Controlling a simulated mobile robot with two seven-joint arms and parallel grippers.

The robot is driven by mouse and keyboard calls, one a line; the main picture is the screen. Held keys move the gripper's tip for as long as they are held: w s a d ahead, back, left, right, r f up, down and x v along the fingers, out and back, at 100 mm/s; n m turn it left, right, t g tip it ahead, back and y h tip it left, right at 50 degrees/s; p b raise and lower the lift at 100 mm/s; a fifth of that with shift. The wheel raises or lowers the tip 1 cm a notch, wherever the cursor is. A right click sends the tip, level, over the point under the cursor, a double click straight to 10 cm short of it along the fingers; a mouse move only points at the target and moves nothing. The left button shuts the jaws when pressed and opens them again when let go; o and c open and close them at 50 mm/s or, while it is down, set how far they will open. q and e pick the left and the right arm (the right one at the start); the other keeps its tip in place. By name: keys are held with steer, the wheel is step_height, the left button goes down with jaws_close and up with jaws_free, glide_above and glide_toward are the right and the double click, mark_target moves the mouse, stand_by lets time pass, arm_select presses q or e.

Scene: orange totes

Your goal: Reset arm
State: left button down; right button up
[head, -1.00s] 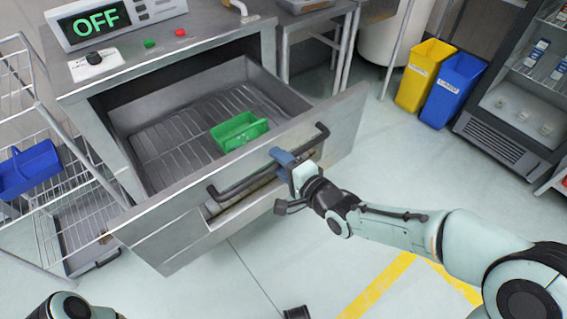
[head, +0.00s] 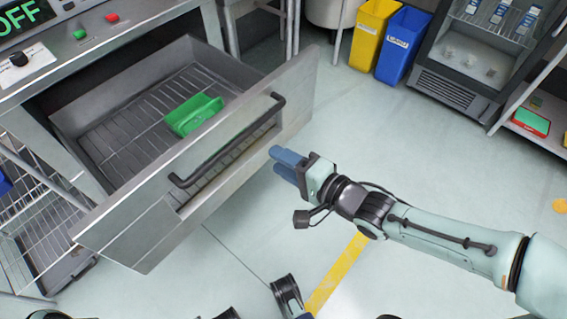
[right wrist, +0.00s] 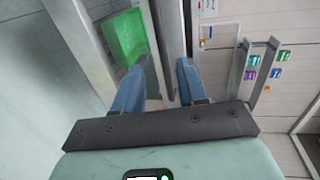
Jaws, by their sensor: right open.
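The oven-like steel drawer (head: 125,245) is pulled open, with a dark bar handle (head: 228,145) on its front. A green bin (head: 193,115) sits on the wire rack inside. My right gripper (head: 277,161) is open and empty. It is just right of the drawer front, apart from the handle. In the right wrist view the blue fingers (right wrist: 159,75) are spread, with the drawer's edges beyond them and the green bin (right wrist: 125,38) at upper left. Dark parts of my own arm show at the bottom edge of the head view; my left gripper's fingers cannot be made out.
A control panel reading OFF (head: 28,12) is at upper left. A yellow bin (head: 373,35) and a blue bin (head: 404,44) stand at the back near a glass-front fridge (head: 455,90). A wire rack (head: 38,230) stands left.

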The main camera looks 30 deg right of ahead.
arm_select(q)
steer(key=shift+a+f, duration=0.1)
steer(key=shift+f, duration=0.05)
arm_select(e)
steer(key=shift+s, duration=0.1)
stand_by(0.3)
